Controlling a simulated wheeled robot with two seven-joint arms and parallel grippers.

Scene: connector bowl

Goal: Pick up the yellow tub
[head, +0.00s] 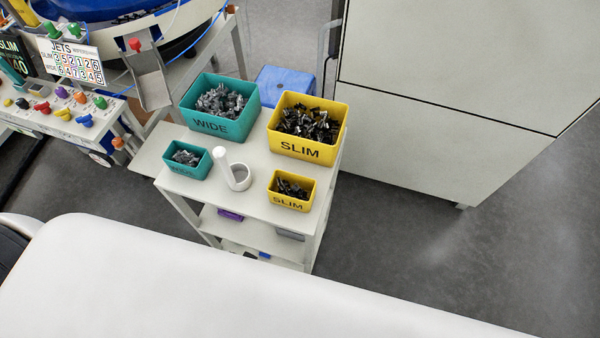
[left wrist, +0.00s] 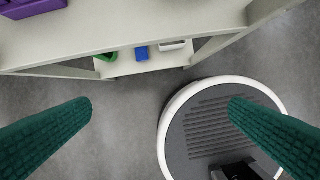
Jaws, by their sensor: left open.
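Two yellow containers marked SLIM stand on the right of the white cart's top (head: 258,180) in the head view. The small yellow tub (head: 291,202) is at the front edge and holds dark pieces. The large yellow bin (head: 306,150) stands behind it, also filled with dark pieces. My left gripper (left wrist: 160,104) shows only in the left wrist view. Its two green fingers are wide apart with nothing between them, over the floor beside the cart. No yellow tub shows in that view. My right gripper is in neither view.
A large teal bin (head: 218,126) and a small teal tub (head: 186,169), both marked WIDE, stand left of the yellow ones. A white upright handle with a ring (head: 239,178) stands between the small tubs. A lower shelf (left wrist: 145,67) holds small items. A white cabinet (head: 440,120) is right.

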